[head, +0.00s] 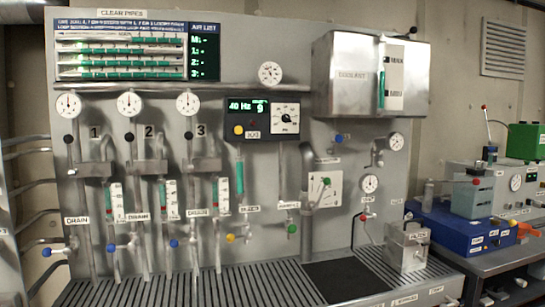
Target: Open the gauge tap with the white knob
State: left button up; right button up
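Neither of my grippers shows in the head view. A grey panel (275,190) carries several round white gauges. Three gauges, the left one (68,105), the middle one (129,104) and the right one (188,103), sit above pipes marked 1, 2 and 3, with small dark knobs below them. Another gauge (270,73) is at the top middle. At the right, an upper gauge (396,141) has a small metal tap (378,154) beside it, and a lower gauge (370,183) stands above a red knob (364,217). I cannot clearly make out a white knob or any tap's setting.
Blue-knobbed drain taps (46,252), a yellow knob (231,237) and a green knob (292,229) stick out low down. A metal coolant tank (345,75) juts out at upper right. A slatted bench (200,288) lies below; a metal box (407,247) stands on its right.

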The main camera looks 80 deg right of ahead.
aim_at(380, 164)
jog(key=z, duration=3.4)
jog(key=i+l+u, duration=0.15)
jog(key=l+u, duration=0.15)
jog(key=i+l+u, duration=0.1)
jog(key=l+u, duration=0.2)
jog(key=l, duration=0.15)
jog(key=i+l+u, duration=0.1)
jog(key=l+u, duration=0.2)
jog(key=l, duration=0.1)
